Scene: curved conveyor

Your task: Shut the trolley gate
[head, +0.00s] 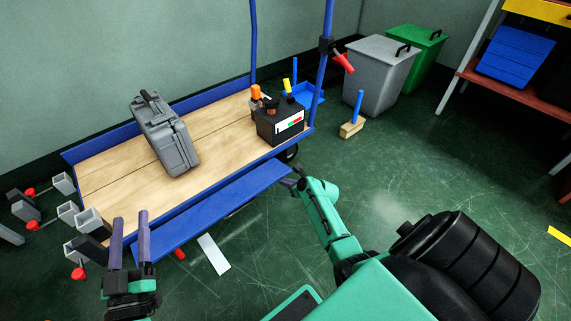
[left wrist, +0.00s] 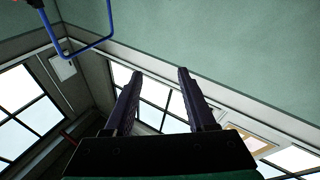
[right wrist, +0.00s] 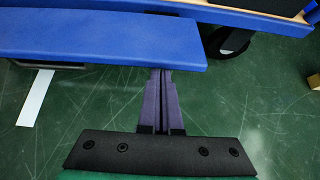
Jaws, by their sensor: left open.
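The trolley (head: 110,175) has a wooden deck with blue edges. Its gate, a long blue flap (head: 210,210), is folded outward and down along the near side, and it also shows in the right wrist view (right wrist: 90,38). My right gripper (head: 291,181) is at the flap's right end. In the right wrist view its fingers (right wrist: 162,76) are together, with the tips hidden beneath the flap's edge; I cannot tell whether they touch it. My left gripper (head: 129,218) is open and empty, pointing up near the flap's left end; its fingers (left wrist: 160,73) are apart in the left wrist view.
A grey case (head: 165,135) and a black battery box (head: 280,122) stand on the deck. Grey clamps with red knobs (head: 68,211) lie at the left. Grey (head: 375,75) and green (head: 418,55) bins stand behind right. The floor at right is mostly clear.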

